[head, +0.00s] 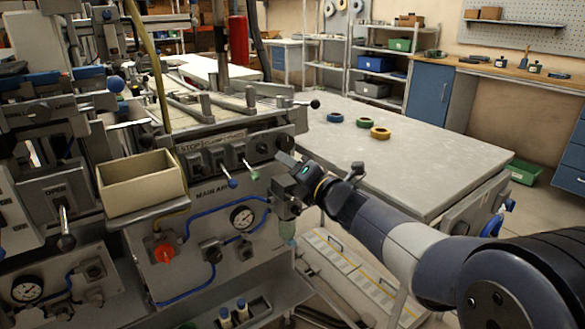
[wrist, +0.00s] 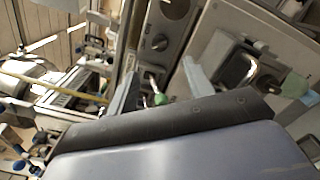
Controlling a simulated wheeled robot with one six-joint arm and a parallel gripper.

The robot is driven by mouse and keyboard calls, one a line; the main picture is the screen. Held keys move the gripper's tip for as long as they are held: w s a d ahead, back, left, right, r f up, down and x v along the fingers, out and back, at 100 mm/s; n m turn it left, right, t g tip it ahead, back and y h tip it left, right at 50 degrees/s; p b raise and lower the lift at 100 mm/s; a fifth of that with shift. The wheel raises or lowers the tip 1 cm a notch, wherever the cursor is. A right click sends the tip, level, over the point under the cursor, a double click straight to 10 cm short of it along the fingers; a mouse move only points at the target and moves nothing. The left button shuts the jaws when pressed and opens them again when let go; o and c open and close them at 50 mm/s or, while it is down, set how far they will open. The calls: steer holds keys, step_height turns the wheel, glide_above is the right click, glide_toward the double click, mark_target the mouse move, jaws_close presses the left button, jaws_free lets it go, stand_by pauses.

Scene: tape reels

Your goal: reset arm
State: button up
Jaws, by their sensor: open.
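My arm reaches in from the lower right of the head view. My gripper (head: 283,182) is in front of the machine's control panel (head: 190,215), close to its right end. In the wrist view the two pale fingers of my gripper (wrist: 160,86) stand apart with nothing held between them. I cannot tell whether my gripper touches the panel.
An open beige box (head: 140,185) sits at the panel's left. Levers, a gauge (head: 242,217), a red knob (head: 163,253) and blue hoses stick out near my gripper. Shelves and a blue cabinet (head: 430,92) stand at the back. Most of the tabletop is clear.

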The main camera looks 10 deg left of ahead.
mark_target(266, 150)
steer(key=x, duration=1)
steer(key=shift+w+a, duration=0.25)
steer(key=shift+w, duration=0.1)
stand_by(0.3)
